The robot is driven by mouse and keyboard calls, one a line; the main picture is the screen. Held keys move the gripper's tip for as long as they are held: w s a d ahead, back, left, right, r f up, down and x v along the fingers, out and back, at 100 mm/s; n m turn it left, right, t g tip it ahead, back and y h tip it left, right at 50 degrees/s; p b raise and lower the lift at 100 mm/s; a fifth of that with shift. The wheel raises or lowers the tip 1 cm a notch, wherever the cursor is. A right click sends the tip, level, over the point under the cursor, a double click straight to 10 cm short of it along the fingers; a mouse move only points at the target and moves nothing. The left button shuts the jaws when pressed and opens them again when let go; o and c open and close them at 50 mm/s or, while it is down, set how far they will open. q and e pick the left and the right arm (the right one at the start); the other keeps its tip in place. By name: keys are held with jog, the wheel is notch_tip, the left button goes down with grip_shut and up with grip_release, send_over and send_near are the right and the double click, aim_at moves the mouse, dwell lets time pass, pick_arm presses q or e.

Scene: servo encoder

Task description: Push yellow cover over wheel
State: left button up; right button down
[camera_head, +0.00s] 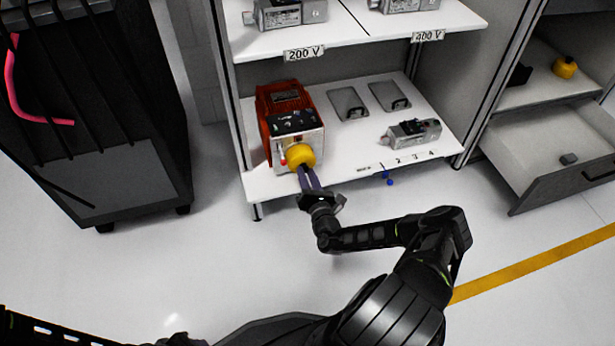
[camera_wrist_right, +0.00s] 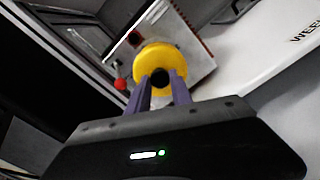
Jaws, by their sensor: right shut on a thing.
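The yellow cover (camera_head: 300,155) is a round cap at the front face of the orange-and-silver machine (camera_head: 288,112) on the lower shelf. My right gripper (camera_head: 304,173) reaches it from the front, its purple fingers shut on the cover. In the right wrist view the yellow cover (camera_wrist_right: 161,65) sits between the fingertips (camera_wrist_right: 160,80), with a dark round spot at its middle. The wheel is not clearly visible; the cover and fingers hide that part of the machine. My left gripper is not in view.
A red knob (camera_wrist_right: 120,84) sticks out beside the cover. A grey servo unit (camera_head: 411,132) and two dark-rimmed plates lie to the right on the white shelf (camera_head: 350,152). An open drawer (camera_head: 560,160) stands at far right, a black cabinet (camera_head: 90,110) at left.

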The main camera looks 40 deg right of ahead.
jog(key=c, duration=0.7)
grip_release()
dwell(0.3)
jog(key=shift+s+a+p, duration=0.15)
jog(key=shift+s+p, duration=0.2)
jog(key=shift+p, duration=0.05)
jog(key=shift+p+v, duration=0.7)
jog(key=shift+v, duration=0.35)
jog(key=shift+s, duration=0.1)
jog(key=shift+p+v, duration=1.5)
jog(key=shift+v, duration=1.5)
